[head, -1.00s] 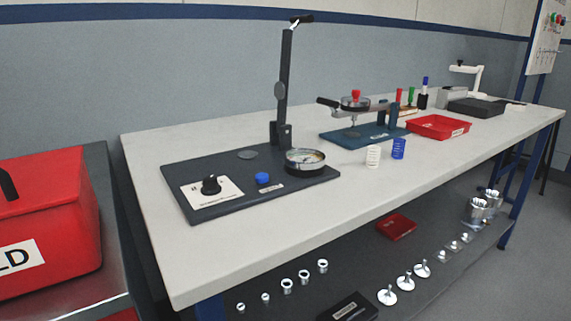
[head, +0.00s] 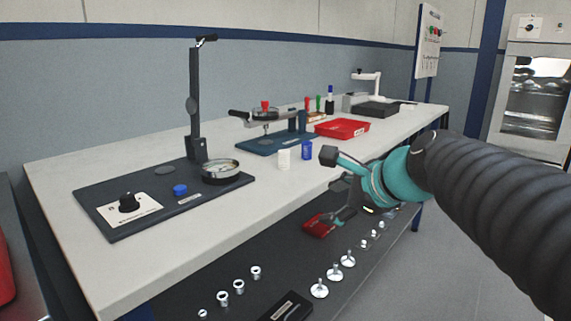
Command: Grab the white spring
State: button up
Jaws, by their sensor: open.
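The white spring (head: 284,159) stands upright on the light grey bench top, near its front edge, beside a blue spring (head: 307,150) on its right. A small gap separates the two. My gripper (head: 340,218) is at the right, in front of the bench edge and lower in the picture than the white spring. It is open and empty, apart from the spring. Part of its fingers overlaps the dark lower shelf in the picture, so their exact shape is hard to make out.
The bench top (head: 262,205) is clear in front of the springs. Behind them stands a teal-based press (head: 268,143), with a red tray (head: 343,129) to the right. A dark plate with a lever stand (head: 197,110) and gauge (head: 221,170) is at left. Metal parts lie on the lower shelf.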

aim_at(287, 154)
jog(key=w+a+r+m+t+y, duration=0.2)
jog(key=w+r+m, duration=0.5)
jog(key=w+m, duration=0.2)
jog(key=x, duration=0.8)
jog(key=shift+w+a+r, duration=0.15)
jog(key=shift+r, duration=0.1)
jog(key=shift+s+a+x, duration=0.1)
jog(key=shift+a+x, duration=0.05)
jog(key=shift+x, duration=1.15)
jog(key=shift+s+a+x, duration=0.1)
jog(key=shift+a+x, duration=0.05)
jog(key=shift+x, duration=1.2)
grip_shut()
